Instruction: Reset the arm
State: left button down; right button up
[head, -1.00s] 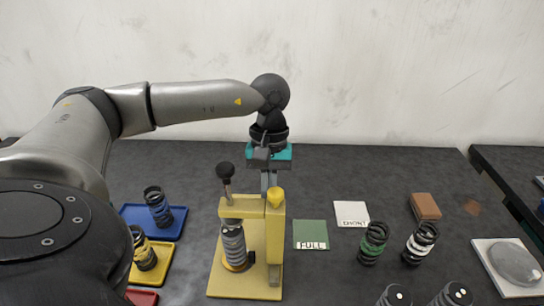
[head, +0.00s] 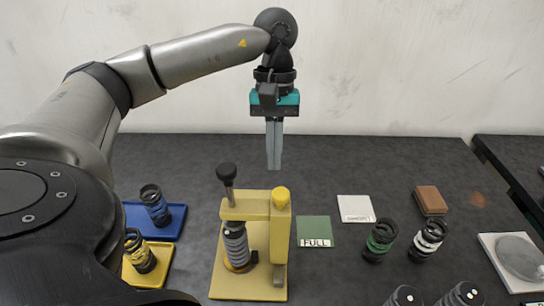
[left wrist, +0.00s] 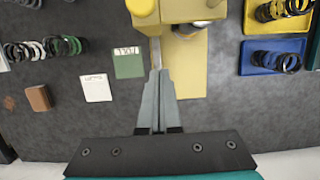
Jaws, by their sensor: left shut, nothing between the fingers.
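My left gripper (head: 274,145) hangs above the far part of the dark table, fingers pointing down and shut with nothing between them. In the left wrist view its fingers (left wrist: 158,90) lie together. The yellow press (head: 253,214) stands nearer, below and in front of it, with a black-knobbed lever (head: 227,172) and a yellow knob (head: 280,197). A dark spring (head: 236,244) stands upright in the press. My left gripper is apart from the press. My right gripper is not in view.
A blue tray (head: 178,225) and a yellow tray (head: 160,265) hold springs at the left. A green FULL card (head: 314,229), a white card (head: 355,209), a brown block (head: 430,200) and several springs lie to the right. The far table is clear.

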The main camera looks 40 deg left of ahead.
pick_arm(q)
jog(key=shift+a+v, duration=0.25)
jog(key=shift+v, duration=1.25)
